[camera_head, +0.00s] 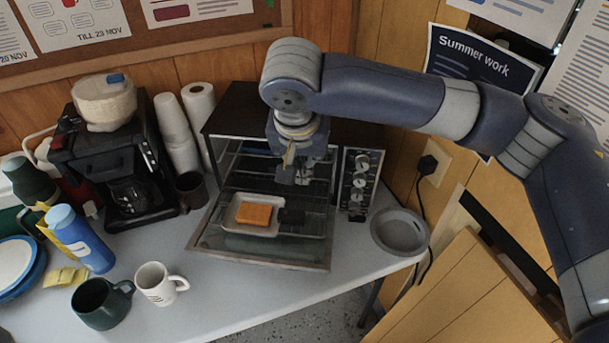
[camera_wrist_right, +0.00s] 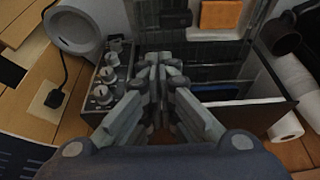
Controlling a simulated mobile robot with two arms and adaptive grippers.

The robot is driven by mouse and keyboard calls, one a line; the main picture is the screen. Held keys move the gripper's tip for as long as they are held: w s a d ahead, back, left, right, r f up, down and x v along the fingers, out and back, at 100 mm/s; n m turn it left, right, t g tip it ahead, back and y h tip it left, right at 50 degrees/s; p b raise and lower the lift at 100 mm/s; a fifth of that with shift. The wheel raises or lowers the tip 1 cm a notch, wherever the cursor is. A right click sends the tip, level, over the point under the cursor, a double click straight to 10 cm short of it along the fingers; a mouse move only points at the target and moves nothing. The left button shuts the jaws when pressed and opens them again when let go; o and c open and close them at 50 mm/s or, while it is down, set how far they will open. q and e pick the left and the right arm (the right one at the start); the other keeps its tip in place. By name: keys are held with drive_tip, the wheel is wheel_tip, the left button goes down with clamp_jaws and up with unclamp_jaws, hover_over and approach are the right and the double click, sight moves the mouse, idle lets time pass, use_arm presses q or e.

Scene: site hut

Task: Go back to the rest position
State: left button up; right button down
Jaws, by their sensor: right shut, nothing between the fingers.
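My right gripper (camera_head: 300,172) hangs from the right arm just at the front of the toaster oven (camera_head: 262,110), above its open door. Its fingers are shut and empty; they also show closed together in the right wrist view (camera_wrist_right: 160,72). In the wrist view the orange block (camera_wrist_right: 221,14) shows at the top. My left gripper is not in view.
The oven's control panel (camera_head: 358,182) is right beside the gripper. A grey round dish (camera_head: 399,232) sits at the table's right edge. A coffee maker (camera_head: 118,165), stacked cups (camera_head: 177,135), a white mug (camera_head: 156,284), a dark green mug (camera_head: 101,303) and a blue bottle (camera_head: 80,240) stand left.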

drive_tip(key=v, duration=0.6)
drive_tip(key=s+a+f+n+g+y, duration=0.1)
drive_tip(key=s+a+f+n+y, duration=0.2)
drive_tip(key=f, duration=0.4)
drive_tip(key=s+a+f+n+y, duration=0.2)
drive_tip(key=s+a+f+y, duration=0.1)
drive_tip(key=f, duration=0.5)
drive_tip(key=s+d+f+h, duration=0.2)
drive_tip(key=s+d+f, duration=0.65)
drive_tip(key=d, duration=0.35)
drive_tip(key=s+d+f+h, duration=0.3)
drive_tip(key=s+d+f, duration=0.55)
drive_tip(key=d, duration=0.35)
wheel_tip(320, 180, down, 26)
drive_tip(key=s+g, duration=0.1)
drive_tip(key=s+d+f, duration=0.1)
drive_tip(key=s+f, duration=0.7)
drive_tip(key=s+d+f+g, duration=0.1)
drive_tip(key=s+d+f, duration=0.1)
drive_tip(key=s+f, duration=0.7)
drive_tip(key=shift+s+d, duration=0.3)
